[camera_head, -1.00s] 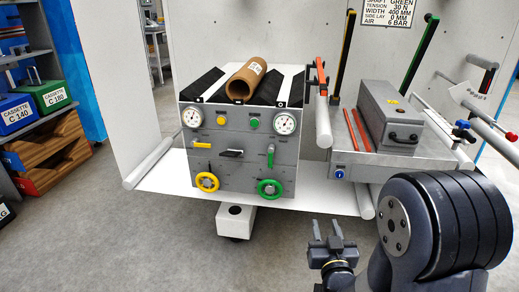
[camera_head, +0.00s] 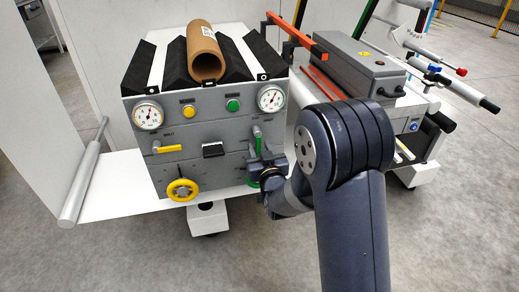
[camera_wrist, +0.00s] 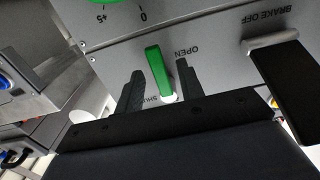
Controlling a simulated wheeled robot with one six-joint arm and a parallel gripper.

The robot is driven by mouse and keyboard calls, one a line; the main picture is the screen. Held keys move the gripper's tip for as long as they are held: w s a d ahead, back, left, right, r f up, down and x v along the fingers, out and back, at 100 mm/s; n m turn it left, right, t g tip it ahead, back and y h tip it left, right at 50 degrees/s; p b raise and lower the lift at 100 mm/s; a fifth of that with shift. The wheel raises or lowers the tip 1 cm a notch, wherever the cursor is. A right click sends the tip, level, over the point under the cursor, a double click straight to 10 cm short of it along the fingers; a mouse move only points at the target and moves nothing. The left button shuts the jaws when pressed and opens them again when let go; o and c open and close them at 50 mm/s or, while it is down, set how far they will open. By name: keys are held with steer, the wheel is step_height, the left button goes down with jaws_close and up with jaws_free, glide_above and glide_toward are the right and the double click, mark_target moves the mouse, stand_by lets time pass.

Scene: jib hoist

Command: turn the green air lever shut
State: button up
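The green air lever (camera_wrist: 157,68) shows in the wrist view on the grey panel, between the OPEN and SHUT labels, which appear upside down. My gripper (camera_wrist: 160,70) is open, with one dark finger on each side of the lever. I see gaps beside the lever, and the fingers do not look closed on it.
The console (camera_head: 205,130) carries a yellow handwheel (camera_head: 182,190), a yellow lever (camera_head: 166,149), a black lever (camera_head: 213,150) and two gauges. A green handwheel (camera_head: 253,180) is partly behind my gripper. A cardboard core (camera_head: 204,52) lies on top. The black brake lever (camera_wrist: 283,82) stands beside my gripper.

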steer(key=shift+w+a, duration=0.1)
steer(key=shift+w, duration=0.15)
steer(key=shift+c, duration=0.5)
jaws_close()
